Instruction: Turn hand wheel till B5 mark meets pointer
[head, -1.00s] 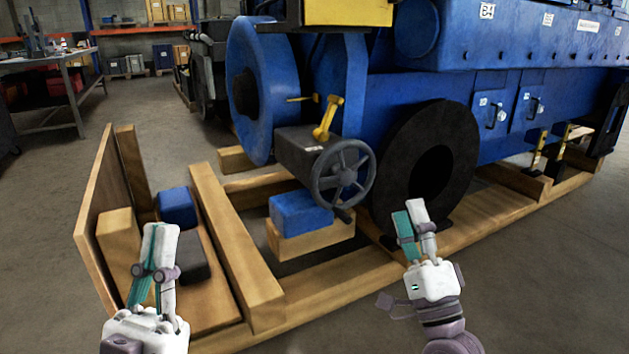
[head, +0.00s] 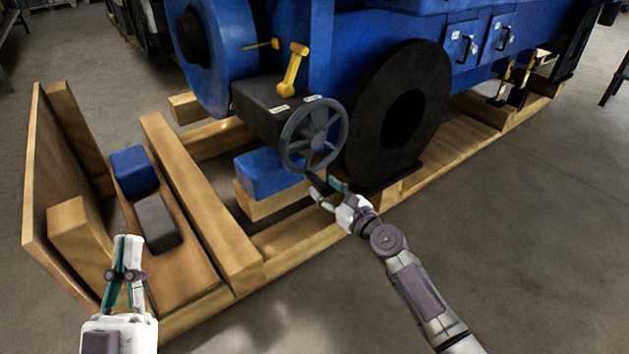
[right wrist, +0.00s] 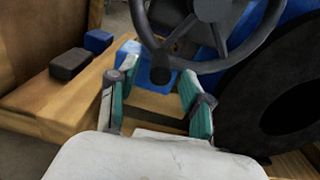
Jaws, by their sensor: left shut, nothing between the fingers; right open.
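The grey spoked hand wheel (head: 344,128) sits on the front of a dark box (head: 262,112) with a yellow lever (head: 293,68). A thin yellow pointer (head: 263,45) lies beside the big blue wheel (head: 222,52). No B5 mark is readable. My right gripper (head: 328,194) is open just below the hand wheel's lower rim. In the right wrist view, the wheel (right wrist: 213,67) is ahead and above, and its dark handle knob (right wrist: 160,76) shows between the open fingers, with no visible grip on it. My left gripper (head: 127,242) is shut and empty, far left of the wheel.
A blue block (head: 268,174) on wood lies left of my right gripper. A black disc (head: 365,120) stands close right of the hand wheel. Timber skid beams (head: 200,200) surround the area below. The floor (head: 530,240) at right is clear.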

